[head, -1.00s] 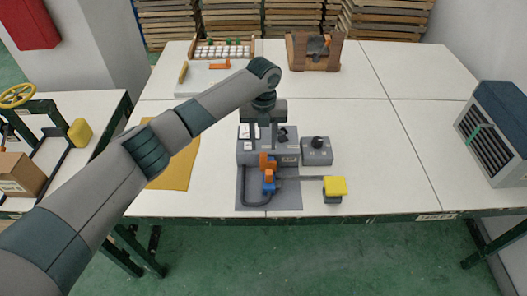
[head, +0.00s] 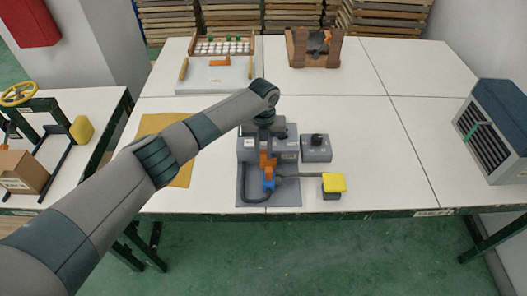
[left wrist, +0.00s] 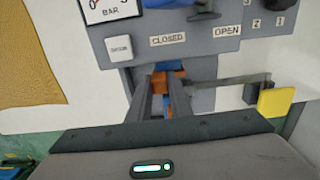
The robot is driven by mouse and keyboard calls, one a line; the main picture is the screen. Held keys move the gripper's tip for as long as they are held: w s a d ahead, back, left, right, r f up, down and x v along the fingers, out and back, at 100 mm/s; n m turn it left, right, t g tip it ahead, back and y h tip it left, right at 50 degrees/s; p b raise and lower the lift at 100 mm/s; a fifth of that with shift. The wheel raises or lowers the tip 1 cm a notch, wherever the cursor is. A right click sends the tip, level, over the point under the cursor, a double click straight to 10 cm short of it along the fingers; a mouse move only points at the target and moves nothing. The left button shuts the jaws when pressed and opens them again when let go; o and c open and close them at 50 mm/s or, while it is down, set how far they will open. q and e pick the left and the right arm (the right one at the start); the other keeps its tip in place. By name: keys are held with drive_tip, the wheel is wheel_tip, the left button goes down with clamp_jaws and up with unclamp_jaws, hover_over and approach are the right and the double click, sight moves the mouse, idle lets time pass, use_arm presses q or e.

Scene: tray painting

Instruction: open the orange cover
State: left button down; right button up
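The orange cover (head: 267,162) stands on the front of a grey control unit, above a blue part (head: 269,184). In the left wrist view the orange cover (left wrist: 158,84) shows between my fingers, with some orange also right of the right finger. My left gripper (left wrist: 162,88) points down over it with its two fingers apart, one on each side of part of the orange. I cannot tell whether the fingers touch it. In the head view my arm and wrist hide most of the fingers. My right gripper is in neither view.
The grey unit bears CLOSED (left wrist: 167,39) and OPEN (left wrist: 227,31) labels and a gauge. A yellow pad (head: 334,183) on a rod is to the right, beside a small knob box (head: 316,154). A yellow sheet (head: 178,177) lies left.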

use_arm(q)
drive_tip(key=a, duration=0.5)
drive_tip(key=shift+w+a+p, duration=0.1)
drive_tip(key=shift+a+p, duration=0.2)
drive_tip(key=shift+p, duration=0.1)
drive_tip(key=c, duration=1.8)
unclamp_jaws()
drive_tip(key=shift+c, duration=0.2)
drive_tip(key=shift+o, duration=1.3)
drive_tip(key=shift+a, duration=0.15)
drive_tip(key=shift+r, duration=0.1)
